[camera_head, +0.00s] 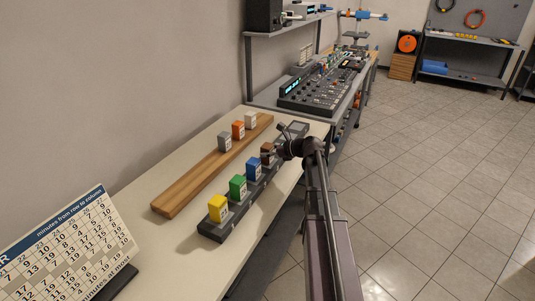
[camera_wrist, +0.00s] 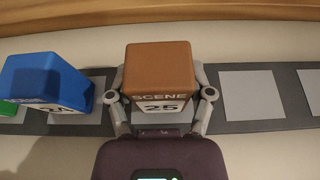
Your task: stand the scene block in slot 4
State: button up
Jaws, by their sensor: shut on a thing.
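The brown block (camera_wrist: 160,70), marked SCENE 25, is between the two fingers of my gripper (camera_wrist: 161,100) in the wrist view. My gripper is shut on it. In the head view the brown block (camera_head: 267,148) shows partly behind my gripper (camera_head: 275,154). It is upright over the dark slot strip (camera_head: 207,231), fourth in the row after the yellow block (camera_head: 217,209), green block (camera_head: 238,189) and blue block (camera_head: 253,169). The blue block also shows in the wrist view (camera_wrist: 45,78), close left of my gripper. I cannot tell whether the brown block's base touches the strip.
Bare pale pads (camera_wrist: 252,94) lie on the strip right of the brown block. Behind, a wooden board (camera_head: 180,195) carries grey (camera_head: 224,142), orange (camera_head: 238,130) and white (camera_head: 251,120) blocks. A number chart (camera_head: 70,245) stands front left. A mixing desk (camera_head: 322,92) is beyond.

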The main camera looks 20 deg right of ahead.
jog(key=shift+f, duration=0.15)
jog(key=o, duration=1.2)
jog(key=shift+s+r, duration=0.1)
jog(key=shift+r, duration=0.15)
jog(key=p+v, duration=0.4)
jog(key=v, duration=0.8)
jog(key=shift+p, duration=0.3)
